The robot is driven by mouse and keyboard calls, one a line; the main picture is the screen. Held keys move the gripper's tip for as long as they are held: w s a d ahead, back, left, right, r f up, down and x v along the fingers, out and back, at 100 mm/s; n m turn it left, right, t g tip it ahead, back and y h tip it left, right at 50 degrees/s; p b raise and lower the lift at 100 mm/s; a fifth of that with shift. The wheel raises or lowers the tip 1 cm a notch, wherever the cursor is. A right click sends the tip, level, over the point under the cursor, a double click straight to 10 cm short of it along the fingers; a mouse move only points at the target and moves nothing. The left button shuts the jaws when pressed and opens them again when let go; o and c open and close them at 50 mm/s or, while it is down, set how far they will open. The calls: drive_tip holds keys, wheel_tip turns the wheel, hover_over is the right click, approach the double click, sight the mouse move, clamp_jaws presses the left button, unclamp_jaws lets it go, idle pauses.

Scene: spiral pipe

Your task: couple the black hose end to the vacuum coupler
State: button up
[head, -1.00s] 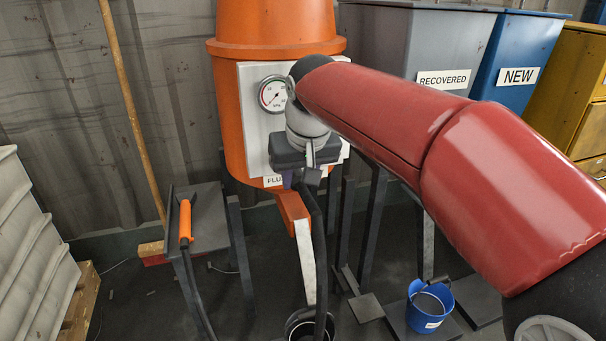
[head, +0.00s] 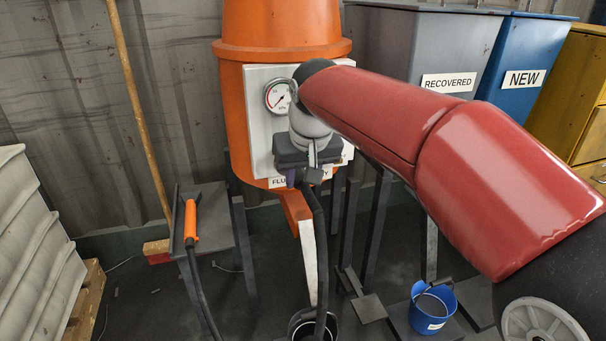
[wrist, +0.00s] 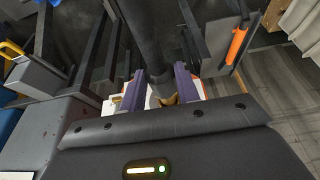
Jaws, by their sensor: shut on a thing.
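The black hose (head: 321,240) hangs from my gripper (head: 303,180) down into a dark round container at the bottom of the head view. In the wrist view my gripper (wrist: 160,90) has its two purple fingers on either side of the hose (wrist: 150,45), shut on it near a brass-coloured end (wrist: 166,99). In the head view my gripper is in front of the lower part of the orange tank (head: 235,110) and its white gauge panel (head: 259,120). I cannot make out the vacuum coupler; my arm and gripper cover part of the panel.
A stand (head: 215,215) at left carries an orange-handled tool (head: 190,220) with its own dark hose. An orange and white chute (head: 300,225) slopes down under the tank. A blue bucket (head: 432,306) stands at lower right. Grey (head: 420,45) and blue (head: 525,50) bins stand behind my arm.

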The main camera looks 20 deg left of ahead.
drive_tip(key=shift+w+a+p, duration=0.45)
drive_tip(key=shift+w+p, duration=0.25)
drive_tip(key=shift+w, duration=0.05)
drive_tip(key=shift+w+a+p, duration=0.45)
drive_tip(key=shift+w+p, duration=0.25)
drive_tip(key=shift+w, duration=0.05)
drive_tip(key=shift+w+r+p, duration=0.15)
drive_tip(key=shift+p, duration=0.25)
idle(1.4)
drive_tip(key=o, duration=1.1)
drive_tip(key=shift+a, duration=0.1)
drive_tip(key=p+v, duration=0.1)
drive_tip(key=v, duration=0.6)
drive_tip(key=shift+r, duration=0.15)
drive_tip(key=s+d+f+m+t+h+p, duration=0.1)
drive_tip(key=s+d+m, duration=0.1)
drive_tip(key=s+d, duration=0.45)
drive_tip(key=s+d+f+m+p, duration=0.1)
drive_tip(key=s+d, duration=0.2)
drive_tip(key=d, duration=0.7)
drive_tip(key=s+d+m+t+h+p, duration=0.1)
drive_tip(key=s+d+m, duration=0.1)
drive_tip(key=s+d, duration=0.5)
drive_tip(key=s+d+f+m, duration=0.1)
drive_tip(key=s+d+f, duration=0.4)
drive_tip(key=d+f, duration=0.1)
drive_tip(key=shift+s+d+f+p, duration=0.25)
drive_tip(key=shift+s+d+p, duration=0.1)
drive_tip(key=shift+d, duration=0.15)
